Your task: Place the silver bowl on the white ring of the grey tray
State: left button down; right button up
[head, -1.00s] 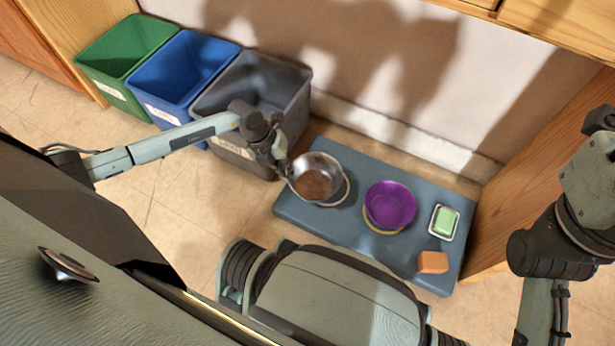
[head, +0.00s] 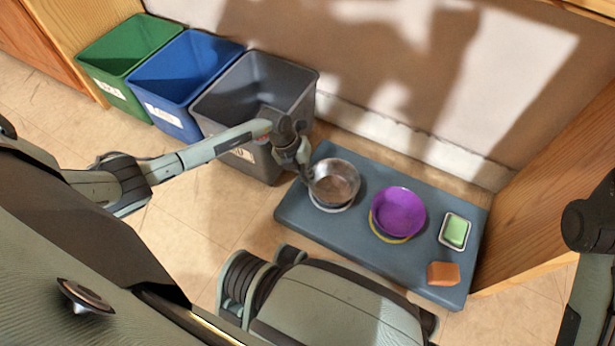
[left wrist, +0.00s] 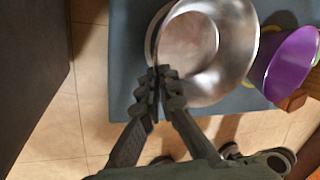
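The silver bowl (head: 338,181) is over the left part of the grey tray (head: 293,211). The white ring (head: 331,208) shows as an arc below the bowl's near side; the rest is hidden under it. Whether the bowl touches the ring I cannot tell. My left gripper (head: 309,178) is at the bowl's left rim. In the left wrist view, its fingertips (left wrist: 158,76) are together on the rim of the silver bowl (left wrist: 228,62). Only part of my right arm shows at the right edge of the head view; its gripper is out of view.
On the tray, a purple bowl (head: 399,211) sits on a yellow ring (head: 388,237). To its right are a green soap in a dish (head: 455,232) and an orange block (head: 443,273). Green (head: 117,92), blue (head: 172,117) and grey (head: 240,166) bins stand left of the tray.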

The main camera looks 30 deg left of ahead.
pick_arm(q)
jog(key=shift+f, duration=0.1)
jog(key=c, duration=1.7)
grip_release()
